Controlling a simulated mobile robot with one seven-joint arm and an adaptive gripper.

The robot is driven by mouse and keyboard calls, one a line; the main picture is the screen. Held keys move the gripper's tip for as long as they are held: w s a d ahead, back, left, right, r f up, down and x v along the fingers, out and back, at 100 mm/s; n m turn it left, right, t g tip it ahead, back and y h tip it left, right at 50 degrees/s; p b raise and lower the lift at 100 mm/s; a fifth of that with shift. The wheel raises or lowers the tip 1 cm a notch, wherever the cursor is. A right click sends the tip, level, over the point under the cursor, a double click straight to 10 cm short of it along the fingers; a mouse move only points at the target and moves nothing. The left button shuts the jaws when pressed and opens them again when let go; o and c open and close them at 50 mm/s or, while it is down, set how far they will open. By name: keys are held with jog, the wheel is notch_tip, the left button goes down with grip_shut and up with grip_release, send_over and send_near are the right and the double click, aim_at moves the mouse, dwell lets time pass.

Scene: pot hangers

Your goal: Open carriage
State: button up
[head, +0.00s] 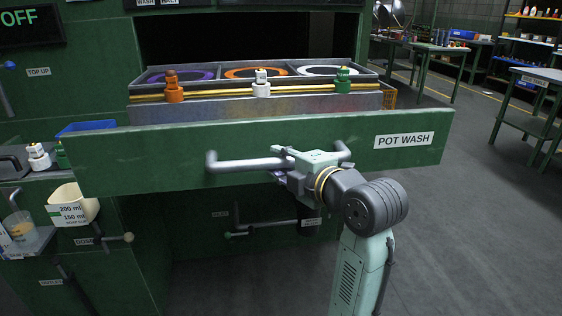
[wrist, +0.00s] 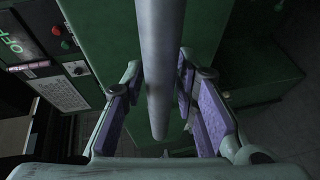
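The carriage is a drawer-like unit with a wide green front panel (head: 140,157) labelled POT WASH. In the head view it stands out from the machine, with its tray showing behind the panel. A grey bar handle (head: 243,165) runs across the panel's front. My gripper (head: 308,158) is at the right part of this handle. In the wrist view the handle (wrist: 161,60) passes between the purple-padded fingers (wrist: 161,85), which appear closed against its sides. The exact contact is partly hidden by the bar.
The carriage tray (head: 258,113) holds purple, orange and white rings. Orange, white and green knobs stand along its yellow rail. A beige jug (head: 73,207) and a bottle (head: 38,156) are at the left. Green worktables (head: 535,100) stand at the right; the floor there is clear.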

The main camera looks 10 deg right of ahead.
jog(key=shift+o, duration=1.2)
jog(key=v, duration=1.2)
jog(key=shift+a+r, duration=0.1)
